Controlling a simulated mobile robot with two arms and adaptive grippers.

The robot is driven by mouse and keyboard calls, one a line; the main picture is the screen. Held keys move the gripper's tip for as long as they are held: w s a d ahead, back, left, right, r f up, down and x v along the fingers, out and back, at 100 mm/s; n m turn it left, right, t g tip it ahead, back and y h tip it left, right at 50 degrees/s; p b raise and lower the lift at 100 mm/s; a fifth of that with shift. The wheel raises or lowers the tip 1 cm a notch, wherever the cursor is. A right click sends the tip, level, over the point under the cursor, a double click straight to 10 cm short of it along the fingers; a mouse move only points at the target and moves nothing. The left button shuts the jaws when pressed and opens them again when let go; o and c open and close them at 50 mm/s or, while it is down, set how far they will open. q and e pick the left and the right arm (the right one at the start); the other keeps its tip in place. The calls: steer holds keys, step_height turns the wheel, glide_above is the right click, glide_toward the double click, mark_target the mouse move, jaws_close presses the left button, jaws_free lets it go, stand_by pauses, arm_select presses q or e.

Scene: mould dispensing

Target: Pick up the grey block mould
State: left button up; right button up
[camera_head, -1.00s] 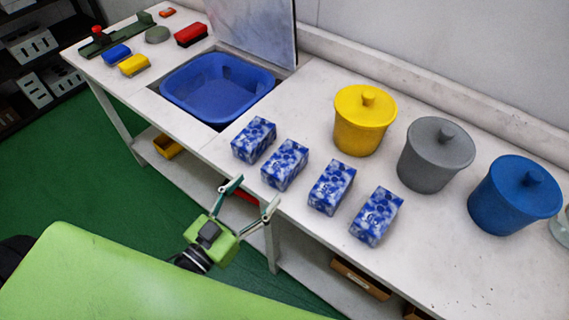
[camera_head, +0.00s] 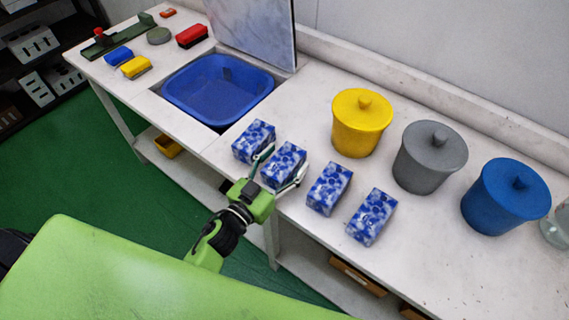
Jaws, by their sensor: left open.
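Several blue-and-white patterned blocks stand in a row along the table's front edge: the leftmost block (camera_head: 255,135), the second block (camera_head: 283,157), the third block (camera_head: 329,188) and the rightmost block (camera_head: 372,217). None of them looks plain grey, so I cannot tell by colour which is the grey block mould. My left gripper (camera_head: 285,166) is open, with its fingers spread to either side of the second block. I cannot tell whether they touch it. My right gripper is not in view.
Behind the blocks stand a yellow lidded pot (camera_head: 361,128), a grey lidded pot (camera_head: 427,162) and a blue lidded pot (camera_head: 505,200). A blue basin (camera_head: 218,90) is set in the table at left. Small coloured pieces lie beyond it. The front right tabletop is clear.

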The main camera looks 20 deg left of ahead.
mark_target(285, 160)
arm_select(q)
steer(key=c, duration=1.5)
steer(key=shift+r, duration=0.15)
jaws_close()
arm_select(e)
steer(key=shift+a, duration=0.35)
